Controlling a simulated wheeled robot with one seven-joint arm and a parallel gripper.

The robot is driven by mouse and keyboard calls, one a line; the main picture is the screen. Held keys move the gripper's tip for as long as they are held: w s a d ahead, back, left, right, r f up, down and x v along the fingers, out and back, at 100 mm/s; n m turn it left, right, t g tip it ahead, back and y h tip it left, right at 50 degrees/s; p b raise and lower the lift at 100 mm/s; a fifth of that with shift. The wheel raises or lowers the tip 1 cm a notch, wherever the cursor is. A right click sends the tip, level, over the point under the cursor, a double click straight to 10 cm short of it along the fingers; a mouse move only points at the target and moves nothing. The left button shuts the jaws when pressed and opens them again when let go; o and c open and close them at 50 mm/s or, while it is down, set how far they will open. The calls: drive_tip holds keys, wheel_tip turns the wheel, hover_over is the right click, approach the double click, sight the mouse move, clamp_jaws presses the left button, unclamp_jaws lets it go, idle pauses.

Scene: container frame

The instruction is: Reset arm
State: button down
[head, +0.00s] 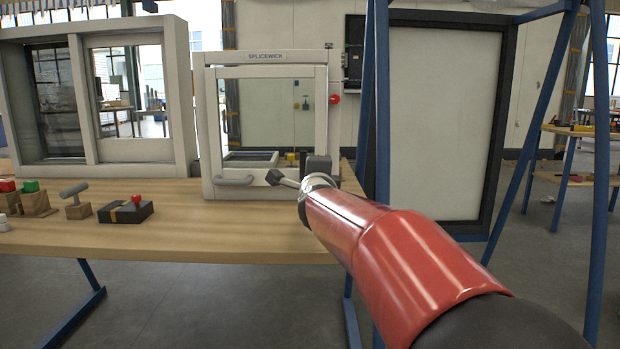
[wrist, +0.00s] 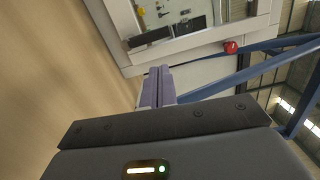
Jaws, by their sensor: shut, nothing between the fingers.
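My red arm reaches in from the lower right of the head view. My gripper (head: 274,177) is at its end, in front of the lower part of the white-framed SPLICEWICK cabinet (head: 208,130). In the wrist view my gripper (wrist: 157,72) shows its two purple-grey fingers together, with nothing between them. The cabinet's front has a clear pane and a grey bar handle (head: 234,181) just left of my gripper. The cabinet's pale frame also shows in the wrist view (wrist: 195,40), beyond the fingertips. Whether the gripper touches the cabinet I cannot tell.
The wooden table (head: 170,235) holds a sliding window unit (head: 186,90) at left. A black box with a red knob (head: 126,211), a grey-handled block (head: 77,205) and red and green buttons (head: 30,187) stand near it. A blue post (head: 377,100) and a framed white panel (head: 440,120) stand right.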

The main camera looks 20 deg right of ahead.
idle(0.4)
drive_tip(key=s+a+f+n+g+y, duration=0.2)
drive_tip(key=s+a+f+n+y, duration=0.15)
drive_tip(key=s+f+n, duration=0.35)
drive_tip(key=s+a+f+n+g+y, duration=0.25)
drive_tip(key=s+a+n, duration=0.3)
drive_tip(key=s, duration=0.35)
drive_tip(key=s+f+n+g, duration=0.3)
drive_tip(key=s+f, duration=0.4)
drive_tip(key=s, duration=0.3)
drive_tip(key=s+f+n+g+h, duration=0.1)
drive_tip(key=s+f+n+g, duration=0.3)
drive_tip(key=s+f+n, duration=0.2)
drive_tip(key=s+f, duration=0.2)
drive_tip(key=s, duration=0.2)
drive_tip(key=shift+s+d+f, duration=0.25)
drive_tip(key=shift+s+d, duration=0.05)
drive_tip(key=shift+d, duration=0.05)
